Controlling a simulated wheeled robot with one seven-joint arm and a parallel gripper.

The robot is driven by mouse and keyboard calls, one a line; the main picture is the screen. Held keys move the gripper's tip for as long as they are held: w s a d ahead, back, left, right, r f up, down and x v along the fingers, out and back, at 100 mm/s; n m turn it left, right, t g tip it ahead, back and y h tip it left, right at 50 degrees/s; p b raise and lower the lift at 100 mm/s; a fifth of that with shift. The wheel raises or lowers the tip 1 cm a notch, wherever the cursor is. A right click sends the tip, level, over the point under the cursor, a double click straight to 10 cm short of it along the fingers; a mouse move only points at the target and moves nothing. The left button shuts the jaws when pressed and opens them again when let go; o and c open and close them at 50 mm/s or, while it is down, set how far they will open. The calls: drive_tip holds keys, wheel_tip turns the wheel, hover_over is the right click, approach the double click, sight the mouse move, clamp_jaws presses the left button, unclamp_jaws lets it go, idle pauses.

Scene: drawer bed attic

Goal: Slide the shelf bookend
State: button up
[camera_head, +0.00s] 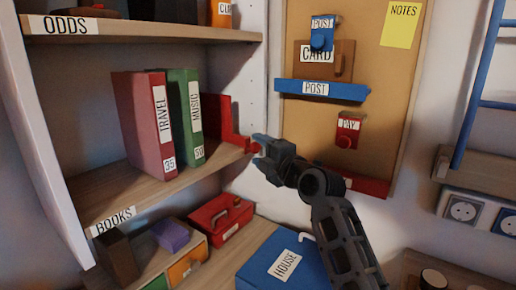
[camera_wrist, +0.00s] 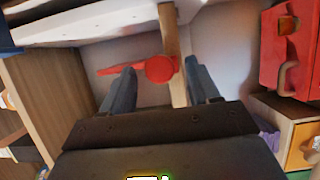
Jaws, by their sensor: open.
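The red bookend (camera_head: 226,125) stands on the middle shelf, just right of the green MUSIC binder (camera_head: 183,110). Its low part runs right to a knob near the shelf's right end. My gripper (camera_head: 260,145) is at that knob, reaching in from the right. In the wrist view, the bookend's round red knob (camera_wrist: 159,68) shows between the two open fingertips of my gripper (camera_wrist: 160,70), with the red bar extending left. I cannot tell whether either finger touches the knob. The red TRAVEL binder (camera_head: 144,125) stands left of the MUSIC binder.
The middle shelf (camera_head: 95,195) has bare board left of the binders. Below are a red case (camera_head: 220,221), small drawers (camera_head: 185,265) and a blue HOUSE box (camera_head: 270,262). A pegboard-like panel (camera_head: 385,95) with POST, CARD and PAY holders is behind my arm on the right.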

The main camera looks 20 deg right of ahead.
drive_tip(key=shift+w+a, duration=0.1)
drive_tip(key=shift+w, duration=0.4)
clamp_jaws()
idle(0.3)
